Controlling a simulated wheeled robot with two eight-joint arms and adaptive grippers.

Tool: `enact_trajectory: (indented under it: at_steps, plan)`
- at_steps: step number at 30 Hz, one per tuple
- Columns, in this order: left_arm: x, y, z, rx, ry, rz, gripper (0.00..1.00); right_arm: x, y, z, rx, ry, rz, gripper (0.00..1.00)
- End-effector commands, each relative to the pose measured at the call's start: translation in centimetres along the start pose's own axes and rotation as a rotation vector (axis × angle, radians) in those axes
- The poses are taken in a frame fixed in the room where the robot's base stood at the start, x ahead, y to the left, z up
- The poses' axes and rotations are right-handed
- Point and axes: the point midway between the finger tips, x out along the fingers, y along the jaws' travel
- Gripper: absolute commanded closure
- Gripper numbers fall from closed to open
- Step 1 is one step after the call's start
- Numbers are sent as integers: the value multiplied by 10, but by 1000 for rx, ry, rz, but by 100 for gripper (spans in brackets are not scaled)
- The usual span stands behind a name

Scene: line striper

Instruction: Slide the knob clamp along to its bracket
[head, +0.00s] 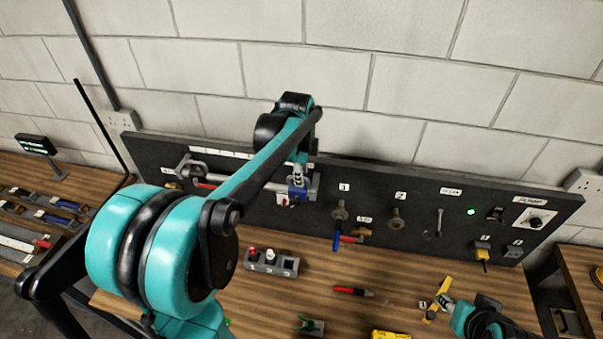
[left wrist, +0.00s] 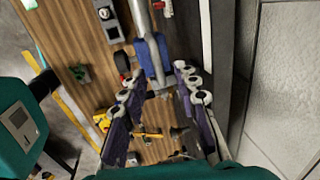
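The blue knob clamp (head: 297,192) sits on a silver rail (head: 232,179) on the dark back panel, near the rail's right end. In the left wrist view the clamp (left wrist: 150,58) is around the rail (left wrist: 142,18). A grey end bracket (head: 315,186) stands close at its right; another bracket (head: 187,165) is at the rail's left end. My left gripper (head: 299,172) is at the clamp, partly hidden by its own arm. In the left wrist view its fingers (left wrist: 158,78) are apart, with the clamp just beyond and between the tips; contact is unclear. My right gripper (head: 444,301) is low at right, its fingers too small to read.
Below the panel, the wooden bench holds a grey block (head: 271,263) with round pegs, a red marker (head: 353,292) and a yellow tool (head: 437,296). Fittings (head: 340,210) and a wrench (head: 439,221) hang right of the rail. Bare bench lies around the marker.

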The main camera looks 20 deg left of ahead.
Motion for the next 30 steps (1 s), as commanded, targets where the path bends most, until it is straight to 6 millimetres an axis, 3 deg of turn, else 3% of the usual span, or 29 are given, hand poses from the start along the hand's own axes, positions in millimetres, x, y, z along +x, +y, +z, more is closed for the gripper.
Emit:
enact_trajectory:
  at_steps: [16,21,30]
  plan:
    - [-101,0,-3,1,0,0,69,0,0,0,0,0,0,60]
    - [-115,0,-3,1,0,0,69,0,0,0,0,0,0,60]
    - [-117,0,-3,1,0,0,69,0,0,0,0,0,0,60]
